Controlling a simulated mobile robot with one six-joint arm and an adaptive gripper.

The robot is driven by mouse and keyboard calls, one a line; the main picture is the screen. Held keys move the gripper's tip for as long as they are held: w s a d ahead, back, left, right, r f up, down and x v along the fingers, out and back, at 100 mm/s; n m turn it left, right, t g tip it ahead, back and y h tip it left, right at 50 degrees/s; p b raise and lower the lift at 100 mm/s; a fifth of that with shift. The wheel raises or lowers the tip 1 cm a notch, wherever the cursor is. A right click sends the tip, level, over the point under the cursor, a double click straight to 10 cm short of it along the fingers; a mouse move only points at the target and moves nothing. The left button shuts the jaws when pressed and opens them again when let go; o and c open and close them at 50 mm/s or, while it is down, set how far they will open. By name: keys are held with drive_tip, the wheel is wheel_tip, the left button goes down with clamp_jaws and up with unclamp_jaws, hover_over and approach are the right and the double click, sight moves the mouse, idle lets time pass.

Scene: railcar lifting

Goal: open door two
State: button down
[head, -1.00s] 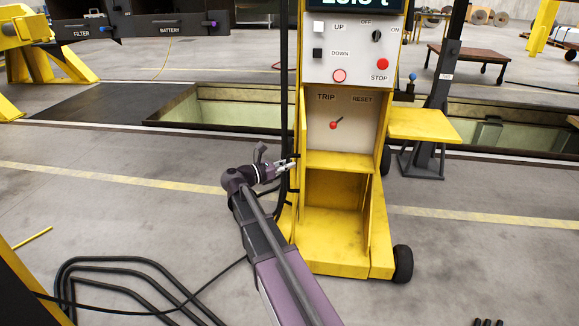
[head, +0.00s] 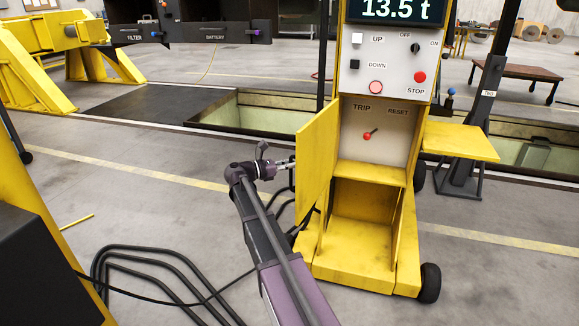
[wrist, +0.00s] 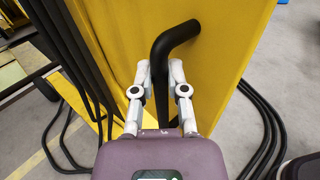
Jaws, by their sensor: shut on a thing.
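The yellow door (head: 318,160) of the yellow cabinet stands swung out to the left, its inner face towards the head camera. No number shows on it. The opening behind it shows a grey panel (head: 385,146) marked TRIP and RESET with a small red-knobbed lever (head: 368,135). My gripper (head: 290,162) is at the door's left, outer side. In the wrist view my gripper (wrist: 160,72) is shut on a bent black handle (wrist: 180,37), one finger on each side. The handle is fixed to the yellow door face (wrist: 222,55). The head view hides the handle.
The cabinet's upper panel (head: 386,60) has buttons and a display reading 13.5 t. A yellow side shelf (head: 462,141) juts out right. Black hoses (head: 150,275) lie on the floor left of my arm. A pit (head: 270,112) lies behind.

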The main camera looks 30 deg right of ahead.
drive_tip(key=shift+w+a+r, duration=0.1)
drive_tip(key=shift+w+a, duration=0.05)
drive_tip(key=shift+w, duration=0.5)
drive_tip(key=c, duration=0.6)
unclamp_jaws()
drive_tip(key=shift+w, duration=0.1)
drive_tip(key=shift+c, duration=0.2)
drive_tip(key=shift+s, duration=0.25)
drive_tip(key=w+a, duration=0.1)
drive_tip(key=a, duration=1)
drive_tip(key=shift+w+a, duration=0.15)
drive_tip(key=shift+a, duration=0.25)
